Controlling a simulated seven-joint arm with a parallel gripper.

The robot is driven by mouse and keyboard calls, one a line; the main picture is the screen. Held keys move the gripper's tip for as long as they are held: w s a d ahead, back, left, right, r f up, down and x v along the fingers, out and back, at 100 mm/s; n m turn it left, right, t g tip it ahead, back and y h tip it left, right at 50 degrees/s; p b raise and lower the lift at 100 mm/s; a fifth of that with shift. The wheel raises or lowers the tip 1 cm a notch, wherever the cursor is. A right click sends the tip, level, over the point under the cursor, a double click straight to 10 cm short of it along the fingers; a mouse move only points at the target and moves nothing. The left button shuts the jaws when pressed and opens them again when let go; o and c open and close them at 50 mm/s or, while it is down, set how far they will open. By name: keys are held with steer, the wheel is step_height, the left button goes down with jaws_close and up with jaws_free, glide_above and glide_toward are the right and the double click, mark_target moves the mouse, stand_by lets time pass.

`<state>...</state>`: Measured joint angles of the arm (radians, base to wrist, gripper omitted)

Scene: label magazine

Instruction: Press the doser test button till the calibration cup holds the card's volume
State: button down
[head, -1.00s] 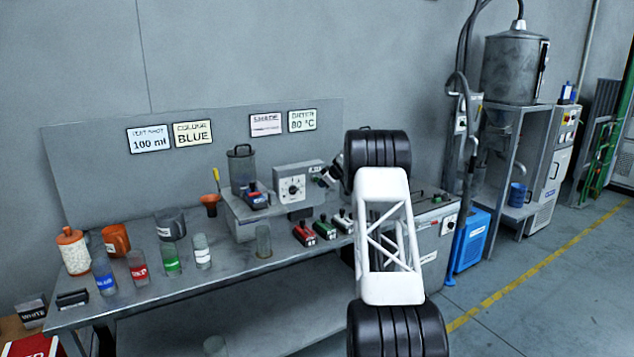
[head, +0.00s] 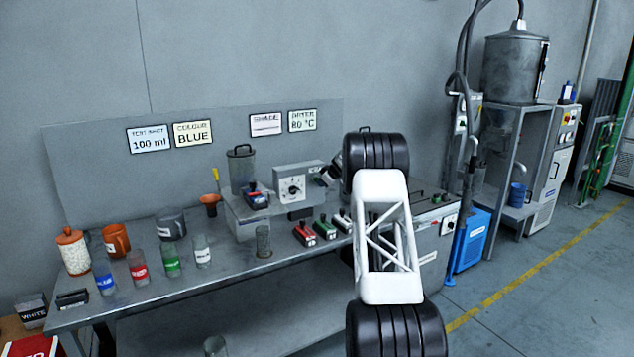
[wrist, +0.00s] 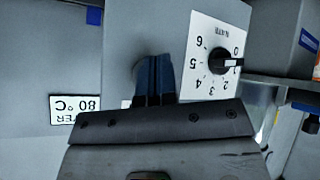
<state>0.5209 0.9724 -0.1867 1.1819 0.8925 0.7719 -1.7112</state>
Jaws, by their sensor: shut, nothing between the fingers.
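The test shot card (head: 149,139) reads 100 ml.
Several labelled glasses (head: 138,268), an orange mug (head: 117,240) and a lidded pellet jar (head: 75,252) are on the left. A drying card (head: 302,121) reads 80 °C.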

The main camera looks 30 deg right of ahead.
steer(key=shift+w, duration=0.5)
stand_by(0.8)
steer(key=shift+s, duration=0.2)
stand_by(0.7)
steer(key=shift+s, duration=0.75)
steer(key=shift+s, duration=0.2)
steer(key=shift+s, duration=2.3)
